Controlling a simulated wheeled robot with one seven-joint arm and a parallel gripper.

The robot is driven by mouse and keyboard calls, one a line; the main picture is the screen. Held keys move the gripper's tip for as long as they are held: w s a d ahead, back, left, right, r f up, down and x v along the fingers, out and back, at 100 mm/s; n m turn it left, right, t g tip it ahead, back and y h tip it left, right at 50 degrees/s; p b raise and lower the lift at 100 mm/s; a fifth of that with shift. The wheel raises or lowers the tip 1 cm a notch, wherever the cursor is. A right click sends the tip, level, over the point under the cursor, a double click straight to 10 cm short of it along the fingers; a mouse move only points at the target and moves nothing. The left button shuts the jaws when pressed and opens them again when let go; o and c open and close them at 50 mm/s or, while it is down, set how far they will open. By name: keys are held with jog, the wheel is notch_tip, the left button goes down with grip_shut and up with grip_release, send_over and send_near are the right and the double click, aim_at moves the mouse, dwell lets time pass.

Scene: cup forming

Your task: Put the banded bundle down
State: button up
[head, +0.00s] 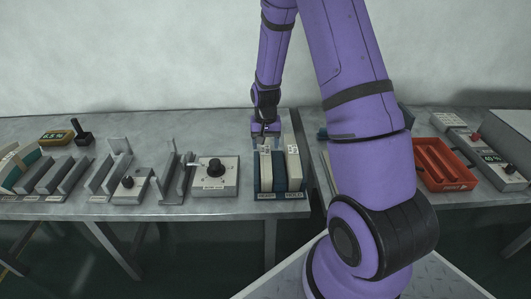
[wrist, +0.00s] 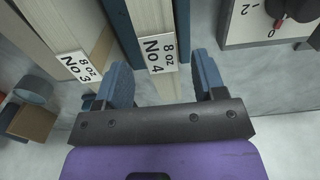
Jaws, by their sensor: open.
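A pale bundle with a white tag reading "8 oz No 4" (wrist: 157,53) stands in the left slot of a blue two-slot holder (head: 280,184). My gripper (head: 265,132) is over its far end. In the wrist view, my gripper's two blue-padded fingers (wrist: 161,84) are open, one on each side of the bundle, with a gap showing at the right finger. Contact at the left finger is unclear. A second bundle, tagged "8 oz No 3" (wrist: 79,66), stands in the right slot. The bundle's underside is hidden.
A grey box with a black knob (head: 214,175) stands just left of the holder. Several grey upright fixtures (head: 65,178) line the bench further left. A red tray (head: 443,165) sits on the right bench. My arm hides part of that bench.

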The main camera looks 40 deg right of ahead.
notch_tip(320, 180, up, 5)
jog(key=shift+r, duration=0.2)
jog(key=s+a+r+n+t, duration=0.1)
jog(key=s+a+r, duration=0.2)
jog(key=r, duration=0.4)
jog(key=s+a+r+n+t, duration=0.1)
jog(key=s+a+r, duration=0.15)
jog(key=r, duration=0.45)
jog(key=s+a+r+n+t, duration=0.1)
jog(key=s+a+r, duration=0.15)
jog(key=r, duration=0.45)
jog(key=s+a+r+n+t, duration=0.1)
jog(key=s+r, duration=0.3)
jog(key=s, duration=0.5)
jog(key=s+a+r+n+t, duration=0.1)
jog(key=s+a+r, duration=0.3)
jog(key=s, duration=0.5)
jog(key=shift+s+r+n, duration=0.25)
jog(key=shift+r+n, duration=0.3)
jog(key=shift+n, duration=0.35)
